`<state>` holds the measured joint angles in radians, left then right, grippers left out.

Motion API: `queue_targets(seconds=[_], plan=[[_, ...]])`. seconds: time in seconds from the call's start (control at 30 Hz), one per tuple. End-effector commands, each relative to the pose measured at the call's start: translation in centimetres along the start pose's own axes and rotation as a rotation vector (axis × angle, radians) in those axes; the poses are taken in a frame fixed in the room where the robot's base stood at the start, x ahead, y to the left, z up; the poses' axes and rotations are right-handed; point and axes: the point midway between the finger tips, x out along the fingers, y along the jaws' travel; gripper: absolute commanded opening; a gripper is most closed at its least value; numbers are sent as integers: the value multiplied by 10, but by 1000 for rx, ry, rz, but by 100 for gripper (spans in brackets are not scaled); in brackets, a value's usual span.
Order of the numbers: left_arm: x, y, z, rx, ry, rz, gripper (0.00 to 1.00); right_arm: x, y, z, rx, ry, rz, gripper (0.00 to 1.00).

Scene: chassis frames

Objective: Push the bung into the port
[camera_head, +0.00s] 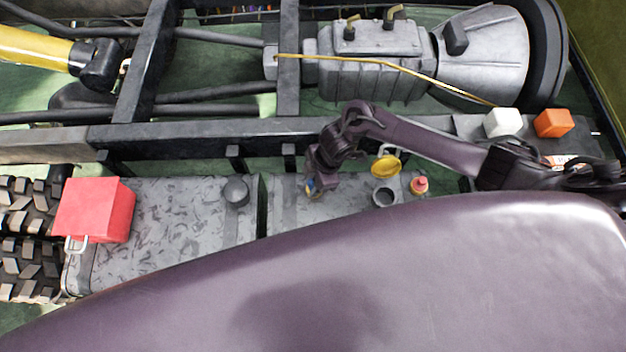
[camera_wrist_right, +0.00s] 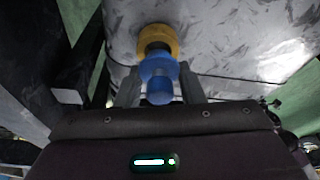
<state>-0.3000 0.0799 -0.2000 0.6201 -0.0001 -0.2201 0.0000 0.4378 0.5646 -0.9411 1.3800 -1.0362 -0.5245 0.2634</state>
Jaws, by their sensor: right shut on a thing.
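My right gripper (camera_head: 312,190) reaches down from the right over the grey tank, pointing at its top. In the right wrist view its two fingers (camera_wrist_right: 160,92) are shut on the blue bung (camera_wrist_right: 159,72), a stepped cylinder with a wider collar. The yellow ring of the port (camera_wrist_right: 157,33) is straight beyond the bung, on the tank's mottled grey surface. The bung's far end overlaps the ring in this view; I cannot tell how deep it sits. In the head view the gripper mostly hides bung and port. My left gripper is not in view.
The grey tank (camera_head: 180,205) has a dark cap, an open filler neck (camera_head: 383,197) with a raised yellow lid (camera_head: 385,166), and a red-yellow knob (camera_head: 419,185). A red box (camera_head: 92,208) stands left. White (camera_head: 502,122) and orange (camera_head: 553,123) blocks lie on the frame rail.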

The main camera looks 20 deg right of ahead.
Motion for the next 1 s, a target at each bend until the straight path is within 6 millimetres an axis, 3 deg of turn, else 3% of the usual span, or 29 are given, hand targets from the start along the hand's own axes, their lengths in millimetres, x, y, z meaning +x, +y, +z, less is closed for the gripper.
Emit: queue_targets(seconds=[1.0], plan=[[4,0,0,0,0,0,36,9,0,2,0,0,0,13]])
